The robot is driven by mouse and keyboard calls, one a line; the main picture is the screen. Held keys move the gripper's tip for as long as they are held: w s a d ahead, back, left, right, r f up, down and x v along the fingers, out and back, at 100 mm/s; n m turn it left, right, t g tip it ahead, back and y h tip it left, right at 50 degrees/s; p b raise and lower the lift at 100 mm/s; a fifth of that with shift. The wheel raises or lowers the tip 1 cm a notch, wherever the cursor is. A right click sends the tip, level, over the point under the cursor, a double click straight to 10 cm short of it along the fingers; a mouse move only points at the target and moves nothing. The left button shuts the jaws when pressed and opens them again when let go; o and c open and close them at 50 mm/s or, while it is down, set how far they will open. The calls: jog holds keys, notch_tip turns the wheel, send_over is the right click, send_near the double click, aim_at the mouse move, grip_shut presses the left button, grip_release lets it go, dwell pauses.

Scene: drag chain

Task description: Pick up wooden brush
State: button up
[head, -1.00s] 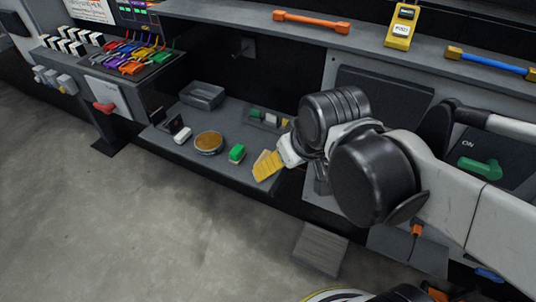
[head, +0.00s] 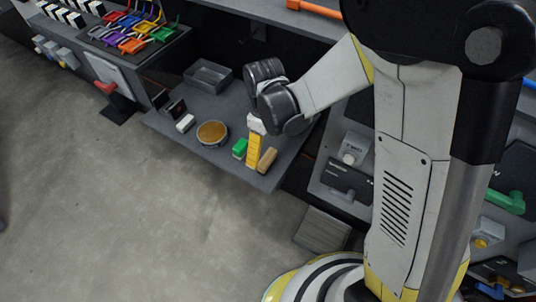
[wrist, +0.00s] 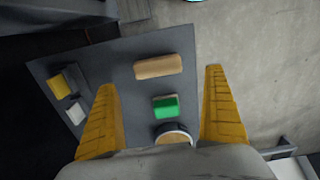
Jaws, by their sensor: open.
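The wooden brush, a tan oblong block (head: 267,160), lies on the grey shelf (head: 216,161) near its front right corner. In the wrist view the brush (wrist: 158,66) lies crosswise, ahead of and between my fingertips. My gripper (head: 252,165) has yellow fingers pointing down, just left of the brush in the head view. In the wrist view my gripper (wrist: 159,80) is open with nothing between its fingers. Its height above the shelf is hard to judge.
A green block (head: 240,148) sits close left of my fingers. A round tan-topped tin (head: 212,132), a white block (head: 185,123) and a grey tray (head: 207,75) stand further left. In the wrist view, yellow (wrist: 60,87) and white blocks (wrist: 75,113) lie at the left.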

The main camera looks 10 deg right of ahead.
aim_at(267, 157)
jog(key=f+b, duration=0.1)
jog(key=f, duration=0.1)
jog(key=f+b, duration=0.1)
jog(key=f, duration=0.2)
jog(key=f+b, duration=0.1)
jog(key=f, duration=0.1)
jog(key=shift+d+f, duration=0.25)
jog(key=shift+r, duration=0.1)
jog(key=c, duration=1.2)
